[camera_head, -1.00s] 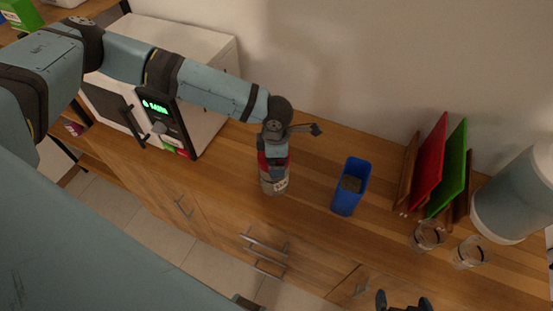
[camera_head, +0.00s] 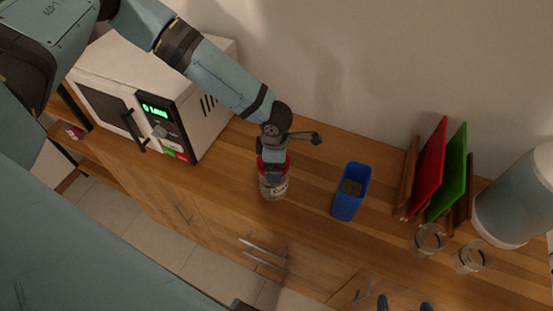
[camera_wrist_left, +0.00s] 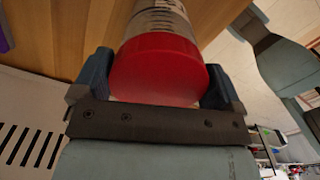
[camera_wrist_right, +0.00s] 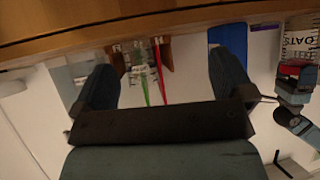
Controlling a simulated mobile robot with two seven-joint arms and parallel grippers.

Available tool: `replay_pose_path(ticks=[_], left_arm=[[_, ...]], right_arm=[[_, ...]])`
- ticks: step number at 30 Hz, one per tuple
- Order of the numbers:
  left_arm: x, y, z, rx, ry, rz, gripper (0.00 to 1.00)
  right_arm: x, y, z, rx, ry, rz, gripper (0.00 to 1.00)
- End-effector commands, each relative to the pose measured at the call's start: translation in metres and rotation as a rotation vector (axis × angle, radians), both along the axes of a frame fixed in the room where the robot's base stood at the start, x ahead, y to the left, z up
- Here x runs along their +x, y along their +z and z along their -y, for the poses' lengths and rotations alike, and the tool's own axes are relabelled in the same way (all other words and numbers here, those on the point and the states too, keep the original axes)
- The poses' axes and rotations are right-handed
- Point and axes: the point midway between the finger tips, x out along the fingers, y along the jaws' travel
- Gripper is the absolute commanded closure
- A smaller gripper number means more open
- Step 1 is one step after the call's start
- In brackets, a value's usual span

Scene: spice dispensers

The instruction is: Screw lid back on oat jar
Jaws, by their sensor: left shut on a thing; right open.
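The oat jar (camera_head: 274,188) stands on the wooden counter, clear with a pale label. Its red lid (camera_wrist_left: 160,68) sits at the jar's mouth. Whether it is fully threaded cannot be told. My left gripper (camera_head: 272,168) comes from above and is shut on the red lid, one finger on each side in the left wrist view. The jar (camera_wrist_right: 300,40) also shows at the right edge of the right wrist view. My right gripper (camera_wrist_right: 160,66) is open and empty, in front of the counter; its fingertips show at the bottom of the head view (camera_head: 404,306).
A blue container (camera_head: 350,192) with dark contents stands right of the jar. Further right are red and green boards (camera_head: 431,165) in a rack, two glasses (camera_head: 430,240) and a large cylinder (camera_head: 515,200). A white microwave (camera_head: 150,95) stands at left. Counter between jar and blue container is clear.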

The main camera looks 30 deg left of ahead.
Motion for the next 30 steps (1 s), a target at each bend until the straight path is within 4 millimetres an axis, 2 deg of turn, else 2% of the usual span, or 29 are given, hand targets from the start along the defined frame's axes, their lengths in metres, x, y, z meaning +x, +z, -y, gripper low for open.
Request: replay_pose_path(ticks=[24,30], left_arm=[[-0.005,0.000,0.000,0.005,-0.082,-0.005,0.33],[-0.004,-0.001,-0.002,0.006,-0.097,0.000,0.33]], right_arm=[[-0.001,0.053,0.004,0.012,-0.039,-0.010,0.01],[-0.002,0.060,0.005,0.016,-0.053,-0.014,0.01]])
